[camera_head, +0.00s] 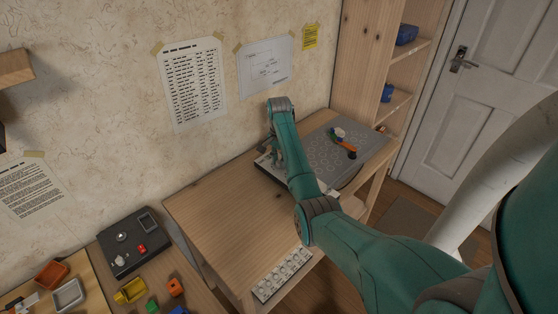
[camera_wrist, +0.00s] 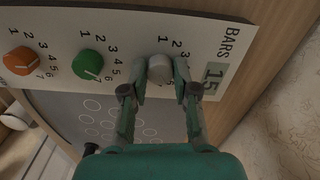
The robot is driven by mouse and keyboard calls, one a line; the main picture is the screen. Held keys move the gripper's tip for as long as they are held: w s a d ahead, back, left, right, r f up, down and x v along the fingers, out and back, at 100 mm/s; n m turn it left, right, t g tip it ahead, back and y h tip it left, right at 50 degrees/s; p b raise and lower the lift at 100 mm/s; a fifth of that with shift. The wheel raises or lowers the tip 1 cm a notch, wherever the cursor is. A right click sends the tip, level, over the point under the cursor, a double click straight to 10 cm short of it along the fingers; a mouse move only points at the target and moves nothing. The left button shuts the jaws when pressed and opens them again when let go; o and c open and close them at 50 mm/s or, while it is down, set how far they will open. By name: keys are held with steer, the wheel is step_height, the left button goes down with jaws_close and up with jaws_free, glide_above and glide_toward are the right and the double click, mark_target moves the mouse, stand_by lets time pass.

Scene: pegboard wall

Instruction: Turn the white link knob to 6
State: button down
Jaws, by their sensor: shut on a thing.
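The white knob (camera_wrist: 159,68) sits on a light panel (camera_wrist: 125,22) in the wrist view, at the right end of a row. My gripper (camera_wrist: 161,80) is shut on it, one fingertip on each side. The numbers 1, 2 and 3 show around the knob; the others are hidden by my fingers. I cannot make out its pointer. A green knob (camera_wrist: 88,64) and an orange knob (camera_wrist: 18,60) stand to its left, with number scales. A display (camera_wrist: 213,75) beside the word BARS reads 15. In the head view my gripper (camera_head: 274,163) is at the panel, mostly hidden by my arm.
A grey patterned board (camera_head: 322,150) with coloured pieces lies right of my arm on the wooden table (camera_head: 215,205). A white strip of buttons (camera_head: 283,273) lies at the front edge. A black box (camera_head: 130,243) with knobs stands left. The table's left part is clear.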

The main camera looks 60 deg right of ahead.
steer(key=c, duration=0.9)
jaws_free()
